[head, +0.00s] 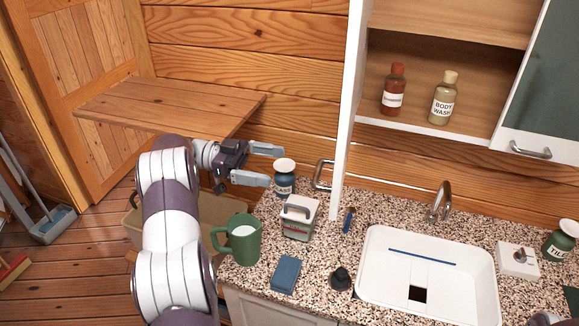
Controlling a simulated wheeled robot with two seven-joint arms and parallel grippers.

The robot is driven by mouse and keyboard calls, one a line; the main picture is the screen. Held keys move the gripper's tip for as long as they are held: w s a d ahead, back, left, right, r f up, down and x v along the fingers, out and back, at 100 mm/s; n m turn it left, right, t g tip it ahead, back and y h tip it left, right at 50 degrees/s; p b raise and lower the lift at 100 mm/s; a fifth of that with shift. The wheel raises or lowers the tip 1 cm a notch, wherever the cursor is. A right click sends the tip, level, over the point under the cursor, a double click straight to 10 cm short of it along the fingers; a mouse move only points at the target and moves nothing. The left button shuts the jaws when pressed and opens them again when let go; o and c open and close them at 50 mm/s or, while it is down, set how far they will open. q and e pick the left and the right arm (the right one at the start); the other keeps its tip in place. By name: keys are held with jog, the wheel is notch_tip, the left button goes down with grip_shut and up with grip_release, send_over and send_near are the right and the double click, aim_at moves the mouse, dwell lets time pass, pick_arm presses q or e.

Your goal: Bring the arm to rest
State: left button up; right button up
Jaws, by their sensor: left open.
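My left arm rises from the bottom of the head view and bends right near its top. My left gripper (264,165) is open and holds nothing. Its two fingers point right, above the far left corner of the speckled counter (325,238). A dark jar with a cream lid (284,184) stands just beyond the fingertips; I cannot tell if they touch it.
A white sink (380,285) and tap (441,202) are right. An open cabinet (425,60) holds two bottles. A wooden shelf (165,103) is behind my arm.

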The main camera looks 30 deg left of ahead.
pick_arm(q)
jog(key=shift+s+a+r, duration=0.1)
jog(key=shift+s+a, duration=0.05)
jog(key=shift+a, duration=0.3)
pick_arm(e)
jog(key=shift+s+r, duration=0.1)
jog(key=shift+r, duration=0.65)
